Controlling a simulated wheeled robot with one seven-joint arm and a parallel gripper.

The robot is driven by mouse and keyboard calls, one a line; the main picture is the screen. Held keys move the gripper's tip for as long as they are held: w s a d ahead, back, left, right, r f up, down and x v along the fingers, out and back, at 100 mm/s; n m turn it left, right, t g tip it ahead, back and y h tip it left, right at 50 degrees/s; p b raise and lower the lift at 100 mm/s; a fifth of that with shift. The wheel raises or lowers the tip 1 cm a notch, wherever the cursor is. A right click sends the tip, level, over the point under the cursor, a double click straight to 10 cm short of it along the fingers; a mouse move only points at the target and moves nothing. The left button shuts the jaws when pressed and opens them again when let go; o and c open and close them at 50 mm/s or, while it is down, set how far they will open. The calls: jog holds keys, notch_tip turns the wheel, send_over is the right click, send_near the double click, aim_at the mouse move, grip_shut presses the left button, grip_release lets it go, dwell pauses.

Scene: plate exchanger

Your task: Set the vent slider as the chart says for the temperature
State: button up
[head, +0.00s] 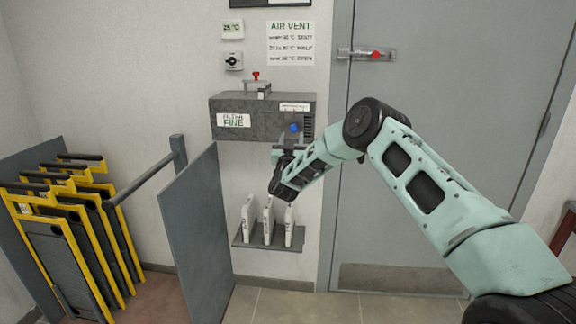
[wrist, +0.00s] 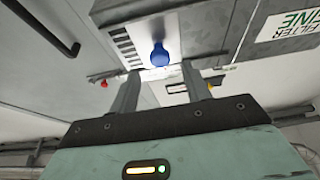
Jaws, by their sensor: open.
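The AIR VENT chart (head: 290,43) hangs on the wall with three lines in small print; the middle line seems to read 20 to 30 °C HALF. The temperature display (head: 232,29) left of it seems to read 25 °C. A blue knob (head: 295,128), seemingly the vent slider's, sits on the grey filter box beside a slotted grille (head: 308,127). In the wrist view the blue knob (wrist: 160,54) shows between and beyond the fingertips. My gripper (head: 282,151) is open just below the knob; its fingers (wrist: 161,71) hold nothing. Whether they touch the knob is unclear.
The grey filter box (head: 233,105) has a red-topped clamp (head: 256,77) on top. A dial (head: 233,61) is on the wall. A door with a red-knobbed bolt (head: 376,55) is right. White cartridges (head: 268,220) stand on a low shelf; yellow-framed plates (head: 75,230) are left.

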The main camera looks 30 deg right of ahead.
jog(key=b+v, duration=0.2)
jog(key=v, duration=1.1)
jog(key=shift+s+a+b, duration=0.2)
jog(key=shift+s+b, duration=0.1)
jog(key=shift+b, duration=0.05)
jog(key=shift+f, duration=0.1)
